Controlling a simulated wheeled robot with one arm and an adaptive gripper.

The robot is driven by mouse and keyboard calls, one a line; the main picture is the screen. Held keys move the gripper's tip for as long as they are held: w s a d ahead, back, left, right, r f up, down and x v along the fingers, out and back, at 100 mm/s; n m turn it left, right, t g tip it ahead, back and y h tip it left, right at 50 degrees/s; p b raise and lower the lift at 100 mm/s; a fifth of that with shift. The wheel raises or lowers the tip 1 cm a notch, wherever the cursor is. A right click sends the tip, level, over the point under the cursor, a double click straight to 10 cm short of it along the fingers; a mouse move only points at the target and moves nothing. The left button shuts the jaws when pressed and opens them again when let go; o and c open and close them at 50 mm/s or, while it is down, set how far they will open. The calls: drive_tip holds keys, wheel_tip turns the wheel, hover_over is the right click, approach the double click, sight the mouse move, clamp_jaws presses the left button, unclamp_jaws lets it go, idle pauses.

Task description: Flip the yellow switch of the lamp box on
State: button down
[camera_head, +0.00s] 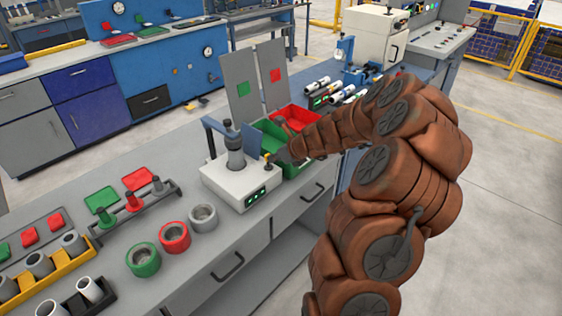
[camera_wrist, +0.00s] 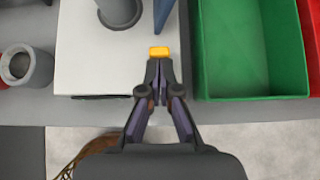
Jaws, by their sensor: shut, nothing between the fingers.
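The lamp box (camera_head: 238,186) is a white box on the grey bench, with a grey cylinder (camera_head: 235,152) on top and small green displays on its front. The yellow switch (camera_wrist: 159,53) sits near the right end of the box's top in the wrist view; a small yellow spot of it shows in the head view (camera_head: 267,156). My gripper (camera_wrist: 159,64) is shut and empty, its tips just in front of the switch. I cannot tell whether they touch it. In the head view my gripper (camera_head: 277,157) is small beside the box's right end.
A green bin (camera_wrist: 253,95) stands close to the right of the box, with a red bin (camera_head: 292,119) behind it. A blue upright bracket (camera_head: 218,131) rises at the box. Red, green and grey pipe rings (camera_head: 174,238) stand to the left along the bench.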

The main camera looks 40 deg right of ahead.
drive_tip(key=shift+w+r+p, duration=0.25)
drive_tip(key=shift+r+p, duration=0.1)
drive_tip(key=shift+p, duration=0.25)
drive_tip(key=shift+f, duration=0.2)
drive_tip(key=shift+r, duration=0.1)
drive_tip(key=shift+r+p, duration=0.75)
drive_tip(key=shift+r, duration=0.05)
drive_tip(key=s+d+r, duration=0.1)
drive_tip(key=s+r, duration=0.6)
drive_tip(key=r, duration=0.4)
drive_tip(key=shift+d, duration=0.2)
